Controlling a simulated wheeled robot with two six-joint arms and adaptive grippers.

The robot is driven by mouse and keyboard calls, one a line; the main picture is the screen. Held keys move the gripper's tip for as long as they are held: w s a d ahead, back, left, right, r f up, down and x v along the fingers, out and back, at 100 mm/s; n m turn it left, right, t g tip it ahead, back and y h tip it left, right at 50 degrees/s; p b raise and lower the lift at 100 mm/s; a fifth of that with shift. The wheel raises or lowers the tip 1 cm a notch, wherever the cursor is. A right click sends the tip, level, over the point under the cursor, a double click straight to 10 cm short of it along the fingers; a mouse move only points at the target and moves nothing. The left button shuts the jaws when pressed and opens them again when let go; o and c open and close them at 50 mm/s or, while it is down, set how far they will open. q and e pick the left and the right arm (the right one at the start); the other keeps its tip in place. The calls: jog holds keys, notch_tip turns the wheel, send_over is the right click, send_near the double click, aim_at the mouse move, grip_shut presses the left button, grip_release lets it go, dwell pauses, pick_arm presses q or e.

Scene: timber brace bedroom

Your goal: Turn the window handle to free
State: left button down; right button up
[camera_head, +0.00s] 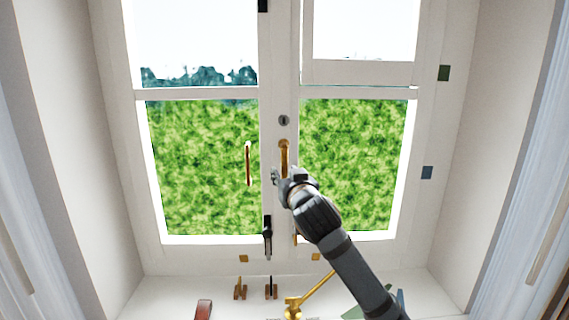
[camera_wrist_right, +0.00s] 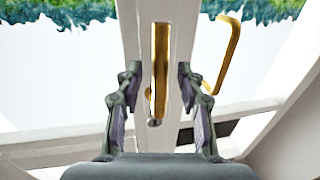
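A brass window handle (camera_head: 284,152) sits on the white middle upright of the window, hanging roughly straight down. My right gripper (camera_head: 279,177) is at its lower end, its arm coming up from the lower right. In the right wrist view, the right gripper (camera_wrist_right: 157,84) is open. The brass handle (camera_wrist_right: 160,60) stands between its two fingers, with a visible gap on each side. The handle's lower part is hidden by my gripper in the head view. My left gripper is not in view.
A second, bow-shaped brass handle (camera_head: 248,163) is close on the left; it also shows in the right wrist view (camera_wrist_right: 232,45). A black lever (camera_head: 267,237) hangs below. The sill holds small wooden pieces (camera_head: 240,290) and a brass stay (camera_head: 318,289). Deep walls flank the window.

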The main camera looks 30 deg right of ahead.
jog(key=shift+x, duration=0.8)
grip_shut()
